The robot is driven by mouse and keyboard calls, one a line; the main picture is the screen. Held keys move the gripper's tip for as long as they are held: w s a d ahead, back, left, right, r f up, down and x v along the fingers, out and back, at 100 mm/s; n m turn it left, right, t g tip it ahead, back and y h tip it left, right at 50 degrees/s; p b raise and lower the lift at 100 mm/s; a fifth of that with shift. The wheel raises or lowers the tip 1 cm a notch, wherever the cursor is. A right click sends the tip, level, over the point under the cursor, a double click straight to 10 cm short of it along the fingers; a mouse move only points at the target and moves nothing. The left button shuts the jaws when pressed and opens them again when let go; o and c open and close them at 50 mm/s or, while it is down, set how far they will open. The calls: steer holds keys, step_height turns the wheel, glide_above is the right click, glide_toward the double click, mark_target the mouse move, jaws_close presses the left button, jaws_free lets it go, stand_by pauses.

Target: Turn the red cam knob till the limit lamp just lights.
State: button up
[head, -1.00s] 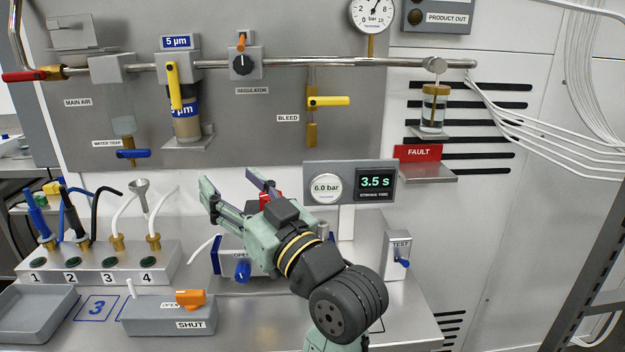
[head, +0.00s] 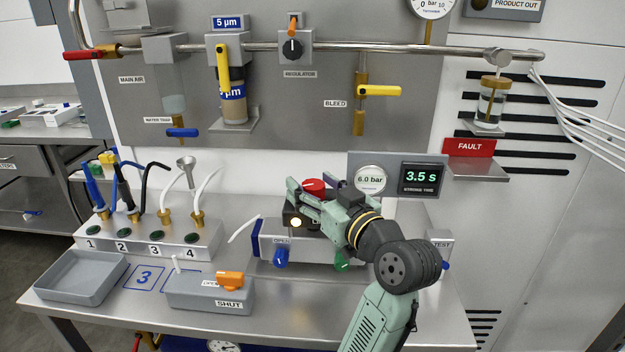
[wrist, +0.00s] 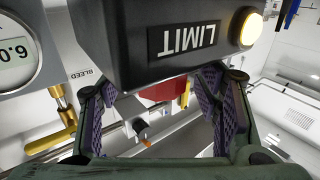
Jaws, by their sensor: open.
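In the wrist view, part of the red knob (wrist: 160,92) shows past the edge of the black box (wrist: 150,65) marked LIMIT. The limit lamp (wrist: 246,27) glows warm yellow; it also looks bright in the head view (head: 296,222). My gripper (head: 291,197) is open, its fingers beside the box. In the wrist view the purple-padded fingers (wrist: 160,100) are spread to either side of the red knob. I cannot tell whether they touch it.
A 6.0 bar gauge (head: 370,180) and a 3.5 s stroke display (head: 421,179) stand just behind. The bench front (head: 300,305) is clear.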

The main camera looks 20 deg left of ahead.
steer(key=shift+w+a, duration=0.25)
steer(key=shift+a, duration=0.05)
steer(key=shift+c, duration=0.4)
steer(key=c, duration=1.1)
